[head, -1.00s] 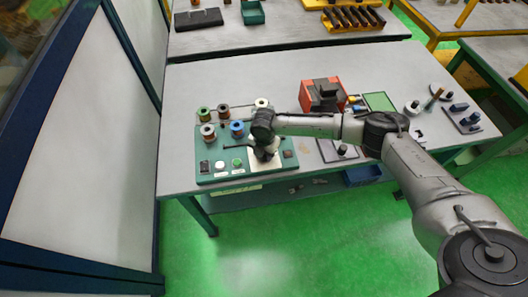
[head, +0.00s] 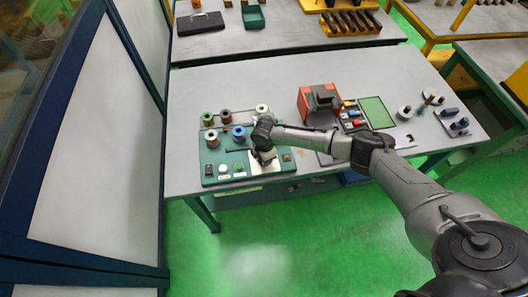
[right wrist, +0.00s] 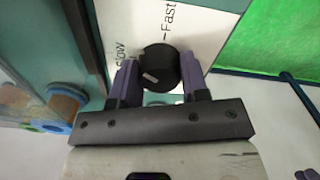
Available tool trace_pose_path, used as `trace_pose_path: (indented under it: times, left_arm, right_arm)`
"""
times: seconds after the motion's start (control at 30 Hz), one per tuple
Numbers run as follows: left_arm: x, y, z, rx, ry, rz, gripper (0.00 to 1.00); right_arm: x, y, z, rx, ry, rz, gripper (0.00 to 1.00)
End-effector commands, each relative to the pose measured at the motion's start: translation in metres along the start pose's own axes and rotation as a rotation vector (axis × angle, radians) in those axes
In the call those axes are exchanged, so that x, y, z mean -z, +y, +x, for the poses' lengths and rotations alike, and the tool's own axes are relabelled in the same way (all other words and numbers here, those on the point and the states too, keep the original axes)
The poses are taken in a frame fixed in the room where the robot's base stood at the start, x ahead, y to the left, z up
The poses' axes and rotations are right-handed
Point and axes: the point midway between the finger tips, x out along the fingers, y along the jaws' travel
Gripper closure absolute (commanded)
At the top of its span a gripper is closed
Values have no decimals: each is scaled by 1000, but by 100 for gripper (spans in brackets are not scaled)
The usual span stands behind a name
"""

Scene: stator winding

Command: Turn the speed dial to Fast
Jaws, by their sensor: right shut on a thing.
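The speed dial (right wrist: 160,62) is a round black knob on a white plate of the green panel (head: 212,180). A short pale mark shows on its face, on the lower left side in the right wrist view. The printed word Slow (right wrist: 121,52) is to the left of the dial and Fast (right wrist: 169,18) is above it. My right gripper (right wrist: 159,72) is shut on the dial, with one purple-grey finger on each side. In the head view my right gripper (head: 263,156) is over the panel and hides the dial. My left gripper is not in view.
Several wire spools, including a green one (head: 208,119) and a blue one (head: 238,132), stand behind the gripper. A red machine (head: 320,101) and a green mat (head: 376,112) are to the right on the table (head: 285,85). A rear table holds a black case (head: 201,23).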

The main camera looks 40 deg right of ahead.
Motion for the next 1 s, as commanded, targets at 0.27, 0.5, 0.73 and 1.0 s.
trace_pose_path:
  times: [0.27,0.5,0.73,1.0]
  left_arm:
    - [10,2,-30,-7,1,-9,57]
    - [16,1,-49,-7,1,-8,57]
    - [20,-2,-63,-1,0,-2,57]
    - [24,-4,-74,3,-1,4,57]
  right_arm:
    - [1,-1,-5,3,1,265,82]
    - [1,-1,-4,4,1,493,82]
    - [1,0,-4,3,1,696,82]
    - [1,0,-3,2,1,878,82]
